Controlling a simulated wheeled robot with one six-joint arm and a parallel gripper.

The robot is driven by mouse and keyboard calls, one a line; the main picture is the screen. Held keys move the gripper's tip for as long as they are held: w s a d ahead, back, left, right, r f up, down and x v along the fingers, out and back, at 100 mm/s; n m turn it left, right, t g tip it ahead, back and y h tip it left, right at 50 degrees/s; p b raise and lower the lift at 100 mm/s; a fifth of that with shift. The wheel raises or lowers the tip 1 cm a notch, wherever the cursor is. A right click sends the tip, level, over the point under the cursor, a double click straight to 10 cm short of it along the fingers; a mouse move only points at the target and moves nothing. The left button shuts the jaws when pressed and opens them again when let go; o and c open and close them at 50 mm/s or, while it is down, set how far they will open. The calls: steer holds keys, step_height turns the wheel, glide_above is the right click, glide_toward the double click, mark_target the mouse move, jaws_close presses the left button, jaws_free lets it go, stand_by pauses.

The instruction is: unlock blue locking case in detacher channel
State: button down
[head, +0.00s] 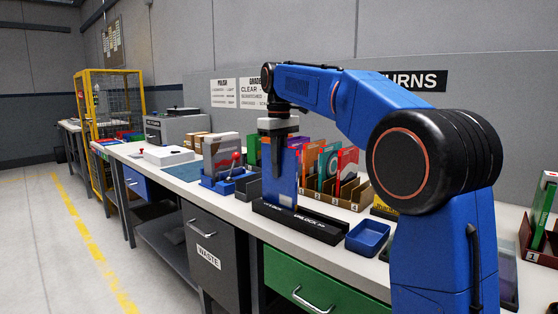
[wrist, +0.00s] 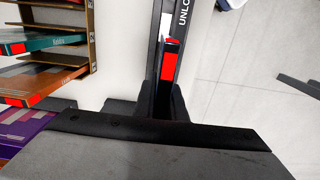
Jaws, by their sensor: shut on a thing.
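The blue locking case (head: 285,178) stands upright in the head view, with its lower edge at the black detacher channel (head: 318,230). The channel bears white "UNLOCK" lettering with an arrow pointing right. The case is towards the channel's left part. My gripper (head: 279,140) is above it, shut on its upper part. In the wrist view my gripper (wrist: 160,105) points down along the channel (wrist: 183,45), and a narrow red and white edge (wrist: 168,65) shows just beyond the fingers. Whether the case is fully seated in the channel I cannot tell.
A blue tray (head: 367,238) sits right of the channel. A rack of cases in numbered slots (head: 345,200) stands behind. A blue holder with a red-knobbed lever (head: 232,175) is at left.

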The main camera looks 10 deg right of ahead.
steer(key=shift+s+d+f, duration=0.8)
steer(key=shift+s+d, duration=3.65)
steer(key=shift+s, duration=1.65)
step_height(320, 180, up, 8)
steer(key=shift+r, duration=0.2)
